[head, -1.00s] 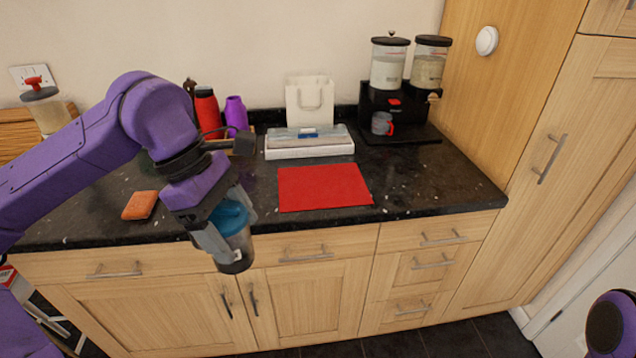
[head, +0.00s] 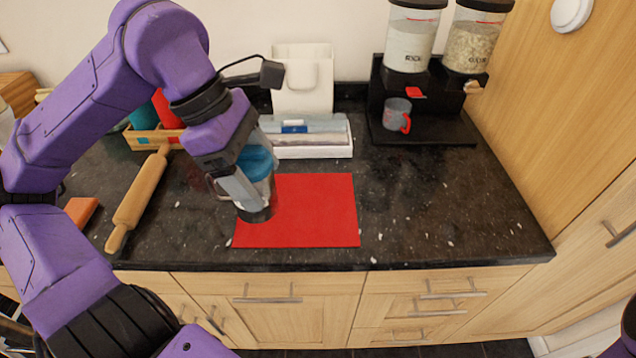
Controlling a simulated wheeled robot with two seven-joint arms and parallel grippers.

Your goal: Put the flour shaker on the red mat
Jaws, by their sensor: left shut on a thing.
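The flour shaker (head: 262,196) is a clear, dark-based container with a blue lid and a side handle. My left gripper (head: 247,180) is shut on it and holds it upright or slightly tilted, over the left part of the red mat (head: 318,212) in the picture. I cannot tell whether its base touches the mat. The mat lies flat on the dark granite worktop near the front edge. Part of the mat's left side is hidden behind the shaker. My right gripper is not in view.
A rolling pin (head: 139,196) and an orange sponge-like block (head: 81,211) lie left of the mat. A black dispenser stand (head: 440,128) with a mug (head: 396,114) is back right. The worktop right of the mat is clear.

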